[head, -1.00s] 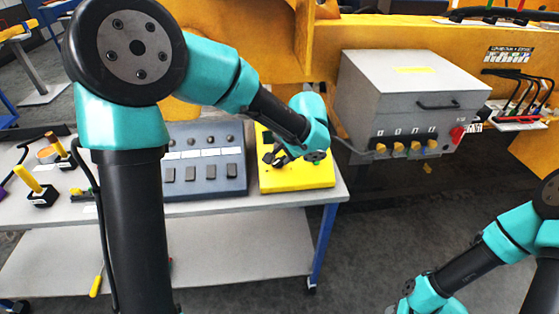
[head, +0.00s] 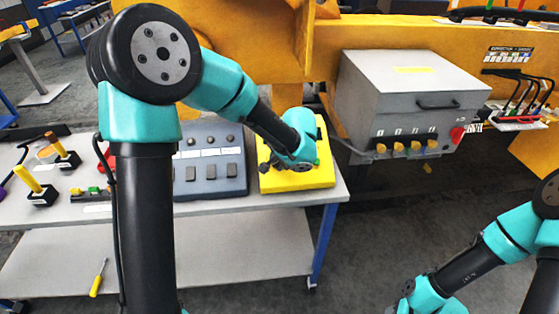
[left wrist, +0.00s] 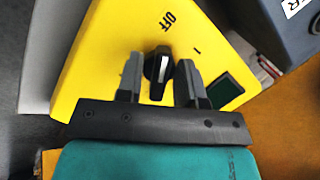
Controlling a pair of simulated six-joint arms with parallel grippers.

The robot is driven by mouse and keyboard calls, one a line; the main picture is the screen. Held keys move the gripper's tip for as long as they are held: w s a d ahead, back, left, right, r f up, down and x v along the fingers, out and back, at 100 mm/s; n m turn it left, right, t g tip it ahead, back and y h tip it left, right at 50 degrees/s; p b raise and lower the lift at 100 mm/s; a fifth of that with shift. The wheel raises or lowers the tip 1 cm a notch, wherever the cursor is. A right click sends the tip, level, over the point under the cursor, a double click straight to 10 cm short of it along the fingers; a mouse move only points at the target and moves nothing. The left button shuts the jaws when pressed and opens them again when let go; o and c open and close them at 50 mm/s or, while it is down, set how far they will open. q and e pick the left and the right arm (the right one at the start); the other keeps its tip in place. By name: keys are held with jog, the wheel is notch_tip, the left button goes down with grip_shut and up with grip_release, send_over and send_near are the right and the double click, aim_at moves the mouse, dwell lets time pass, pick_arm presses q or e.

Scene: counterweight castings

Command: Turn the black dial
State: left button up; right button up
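The black dial (left wrist: 158,65) with a white pointer mark sits on a yellow panel (left wrist: 112,60) in the left wrist view, near an OFF label and an I mark. My left gripper (left wrist: 160,78) is open, with one finger on each side of the dial and a gap to it on both sides. In the head view the left gripper (head: 270,164) is over the yellow panel (head: 322,172) on the table, and my wrist hides the dial there. My right arm shows at the lower right of the head view, but its fingers are out of sight.
A dark green square (left wrist: 225,92) lies on the panel right of the dial. A grey switch box (head: 218,162) stands left of the panel. A grey cabinet (head: 395,85) with yellow knobs and a red knob is behind right. A screwdriver (head: 96,284) lies on the lower shelf.

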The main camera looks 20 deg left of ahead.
pick_arm(q)
jog(key=shift+m, duration=0.4)
jog(key=shift+c, duration=0.3)
jog(key=m+t+y, duration=0.1)
jog(key=m, duration=0.7)
jog(key=m+t, duration=0.1)
jog(key=m, duration=0.2)
jog(key=shift+t+y, duration=0.3)
jog(key=o, duration=0.6)
jog(key=shift+c, duration=0.2)
jog(key=v, duration=1.7)
jog(key=shift+r, duration=0.2)
jog(key=shift+d, duration=0.15)
